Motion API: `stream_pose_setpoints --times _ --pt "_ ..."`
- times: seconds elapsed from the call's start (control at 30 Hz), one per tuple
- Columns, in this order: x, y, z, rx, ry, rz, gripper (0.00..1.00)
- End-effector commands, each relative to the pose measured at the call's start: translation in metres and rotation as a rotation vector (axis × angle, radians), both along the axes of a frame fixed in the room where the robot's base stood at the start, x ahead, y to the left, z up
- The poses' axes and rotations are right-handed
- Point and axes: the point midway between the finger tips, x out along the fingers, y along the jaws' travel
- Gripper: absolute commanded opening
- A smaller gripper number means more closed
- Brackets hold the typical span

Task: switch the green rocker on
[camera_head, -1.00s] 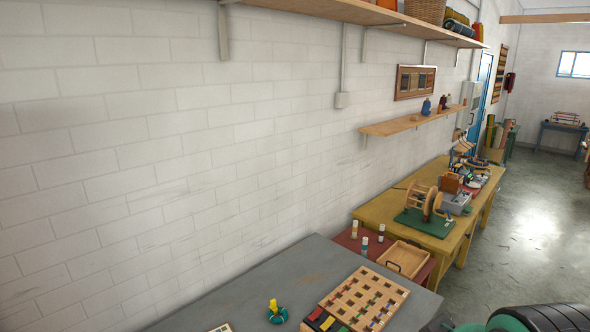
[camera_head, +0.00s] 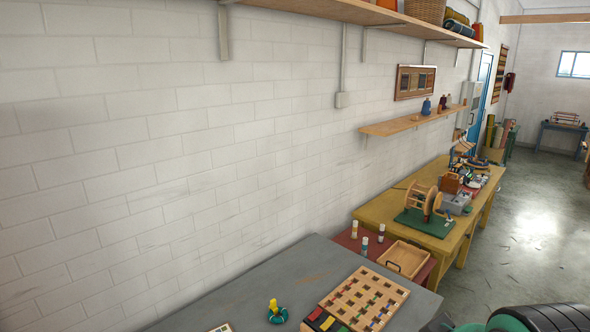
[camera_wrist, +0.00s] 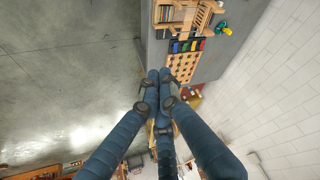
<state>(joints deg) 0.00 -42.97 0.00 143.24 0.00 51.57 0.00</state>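A row of small coloured pieces, red, yellow and green among them, lies along the near side of a wooden grid board (camera_head: 371,292) on the grey table; the bottom edge of the head view cuts it off. In the wrist view the tips appear just below the grid board, apart from the row.
The grey table (camera_head: 285,272) stands against the white block wall. A teal ring with a yellow top (camera_head: 277,312) lies left of the grid. Beyond are a wooden tray (camera_head: 404,259), several small bottles and a yellow bench (camera_head: 400,205) with a winder. Open floor (camera_wrist: 60,85) lies left in the wrist view.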

Motion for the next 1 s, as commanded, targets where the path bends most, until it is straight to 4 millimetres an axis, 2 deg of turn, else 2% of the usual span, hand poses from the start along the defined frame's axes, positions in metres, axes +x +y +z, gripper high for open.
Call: stream_pose_setpoints --times 0.57,0.77,1.0 --pt "0.006 0.004 0.001 0.023 0.008 -0.011 0.0" --pt "0.025 0.014 0.002 0.085 0.034 -0.043 0.0" --pt "0.064 0.033 0.002 0.21 0.08 -0.114 0.0"
